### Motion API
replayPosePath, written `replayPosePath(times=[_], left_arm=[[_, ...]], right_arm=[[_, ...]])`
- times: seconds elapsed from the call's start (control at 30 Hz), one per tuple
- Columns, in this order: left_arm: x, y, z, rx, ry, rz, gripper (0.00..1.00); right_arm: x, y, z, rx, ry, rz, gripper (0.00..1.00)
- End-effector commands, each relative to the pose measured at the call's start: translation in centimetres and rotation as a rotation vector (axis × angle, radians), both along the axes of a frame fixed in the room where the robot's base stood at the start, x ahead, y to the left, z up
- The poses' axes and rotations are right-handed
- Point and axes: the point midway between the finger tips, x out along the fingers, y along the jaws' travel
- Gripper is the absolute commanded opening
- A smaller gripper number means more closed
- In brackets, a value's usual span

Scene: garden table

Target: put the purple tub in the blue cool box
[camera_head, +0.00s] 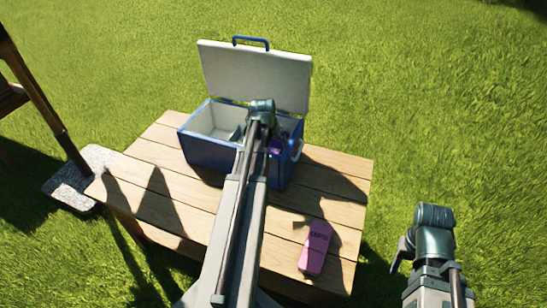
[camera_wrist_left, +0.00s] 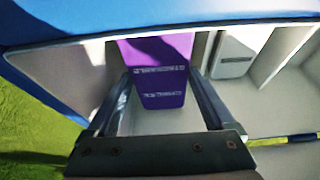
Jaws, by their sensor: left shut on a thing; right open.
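The blue cool box (camera_head: 205,152) stands on the table with its white lid raised. My left arm reaches over the box, and my left gripper (camera_wrist_left: 160,80) is down inside it. The gripper is shut on the purple tub (camera_wrist_left: 162,92), with a finger on either side. In the head view a small part of the purple tub (camera_head: 275,147) shows in the right part of the box, partly behind my wrist. I cannot tell whether the tub touches the box floor. My right gripper (camera_head: 403,250) is open and empty, off the table's right side.
A grey-white container (camera_wrist_left: 234,54) is also inside the box, apart from the tub. A pink carton (camera_head: 315,248) lies on the wooden table (camera_head: 168,180) near its front right. The raised lid (camera_head: 255,75) stands behind my gripper. Grass surrounds the table.

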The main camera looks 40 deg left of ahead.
Motion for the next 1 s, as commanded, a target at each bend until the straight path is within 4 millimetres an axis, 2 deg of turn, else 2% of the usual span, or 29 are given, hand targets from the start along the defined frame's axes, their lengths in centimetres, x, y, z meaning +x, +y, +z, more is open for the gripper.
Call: replayPosePath(times=[0.17,0.43,0.9,0.93,1.0], left_arm=[[0.0,0.0,-0.9,0.0,0.0,0.0,0.13],[0.0,0.0,-4.4,0.0,0.0,0.0,0.13],[0.0,0.0,-4.8,0.0,0.0,0.0,0.13],[0.0,0.0,-4.8,0.0,0.0,0.0,0.89],[0.0,0.0,-4.7,0.0,0.0,0.0,1.0]], right_arm=[[0.0,0.0,-0.9,-0.001,0.0,0.0,0.5],[0.0,-0.1,-4.4,-0.004,-0.002,0.003,0.5],[0.1,-0.1,-4.8,-0.004,-0.002,0.004,0.5],[0.1,-0.1,-4.8,-0.004,-0.002,0.004,0.5],[0.1,-0.1,-4.7,-0.004,-0.002,0.004,0.5]])
